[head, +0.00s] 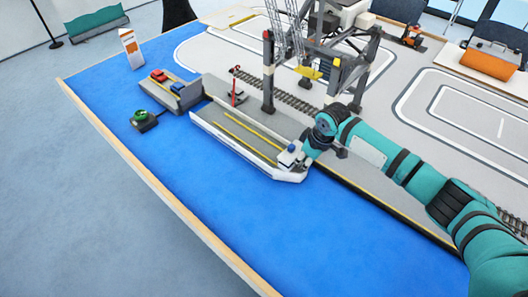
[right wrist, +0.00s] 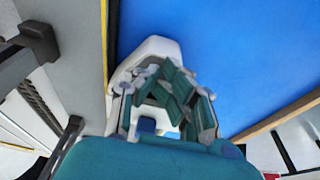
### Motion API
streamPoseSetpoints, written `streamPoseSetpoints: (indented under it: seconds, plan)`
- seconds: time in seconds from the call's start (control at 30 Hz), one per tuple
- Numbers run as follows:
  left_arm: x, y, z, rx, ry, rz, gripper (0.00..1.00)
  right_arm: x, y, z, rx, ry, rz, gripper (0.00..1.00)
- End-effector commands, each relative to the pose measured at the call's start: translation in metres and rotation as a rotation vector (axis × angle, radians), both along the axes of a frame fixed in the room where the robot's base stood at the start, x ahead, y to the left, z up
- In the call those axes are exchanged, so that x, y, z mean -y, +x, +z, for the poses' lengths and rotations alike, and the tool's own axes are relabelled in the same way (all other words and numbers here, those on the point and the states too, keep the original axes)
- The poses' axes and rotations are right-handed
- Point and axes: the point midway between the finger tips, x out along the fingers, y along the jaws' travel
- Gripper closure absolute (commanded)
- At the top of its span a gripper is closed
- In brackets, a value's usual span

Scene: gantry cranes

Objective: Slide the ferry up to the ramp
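The ferry (head: 230,137), a long grey deck with yellow lines and white sides, lies on the blue water along the quay. Its far end faces the grey landing (head: 178,103), apparently the ramp, which carries a red car (head: 158,75) and a blue car (head: 178,88). A small blue gap shows between them. My right gripper (head: 297,160) is low at the ferry's near end, beside its white and blue cabin (head: 286,155). In the right wrist view the fingers (right wrist: 168,85) converge over the white hull (right wrist: 152,50) and look shut; contact is unclear. My left gripper is out of view.
A gantry crane (head: 268,75) stands on the quay close beside the ferry. An orange and white marker (head: 131,48) stands farther back. Open blue water (head: 230,220) lies in front.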

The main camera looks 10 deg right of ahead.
Motion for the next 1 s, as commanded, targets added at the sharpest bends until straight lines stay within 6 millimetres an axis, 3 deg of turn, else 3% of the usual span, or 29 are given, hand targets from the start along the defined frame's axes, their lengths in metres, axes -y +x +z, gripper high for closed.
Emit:
streamPoseSetpoints:
  seconds: [1.0]
  plan:
    - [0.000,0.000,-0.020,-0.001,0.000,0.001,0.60,-0.036,0.039,-0.001,0.003,0.003,0.001,1.00]
